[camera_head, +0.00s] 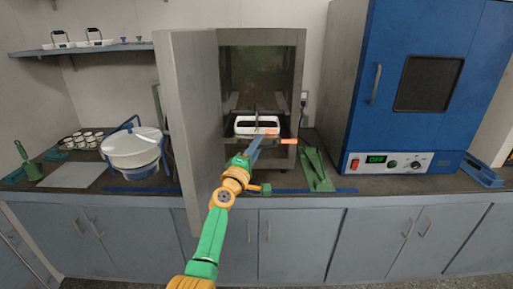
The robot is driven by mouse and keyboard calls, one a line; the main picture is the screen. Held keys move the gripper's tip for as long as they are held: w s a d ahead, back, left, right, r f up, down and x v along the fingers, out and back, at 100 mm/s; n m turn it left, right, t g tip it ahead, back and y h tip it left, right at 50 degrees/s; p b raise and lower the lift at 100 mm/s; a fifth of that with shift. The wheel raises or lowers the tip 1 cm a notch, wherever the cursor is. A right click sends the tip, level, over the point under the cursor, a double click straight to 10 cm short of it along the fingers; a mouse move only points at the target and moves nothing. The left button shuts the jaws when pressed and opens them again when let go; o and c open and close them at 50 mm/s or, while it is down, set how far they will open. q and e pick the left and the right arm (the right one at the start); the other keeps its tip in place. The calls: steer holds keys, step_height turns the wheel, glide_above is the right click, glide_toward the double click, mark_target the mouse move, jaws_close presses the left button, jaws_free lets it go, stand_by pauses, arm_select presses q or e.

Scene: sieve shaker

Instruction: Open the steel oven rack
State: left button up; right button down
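The steel oven (298,75) stands in the middle of the counter with its door (190,110) swung wide open to the left. Low in its cavity, a white tray (243,129) with dark contents sits at about the level where a rack lies; the rack itself is mostly hidden. My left arm reaches up from the bottom, and my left gripper (256,146) is at the oven's mouth, in front of the tray's lower edge. The fingertips are small and overlap the tray's front, so I cannot tell whether they touch or hold anything. My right gripper is out of view.
A blue oven (362,100) with a lit "OFF" display stands at right. A green stand (316,168) lies on the counter between the ovens. A white round pot (132,142) in a blue frame stands left of the open door. A shelf (100,47) hangs at upper left.

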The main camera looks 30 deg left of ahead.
arm_select(q)
steer(key=shift+o, duration=0.5)
steer(key=shift+s+d, duration=0.1)
steer(key=shift+s, duration=0.15)
steer(key=a+p+v, duration=0.1)
steer(key=v, duration=0.5)
steer(key=shift+s+d+p, duration=0.3)
steer(key=shift+d+p, duration=0.05)
steer(key=shift+d, duration=0.15)
steer(key=shift+f, duration=0.1)
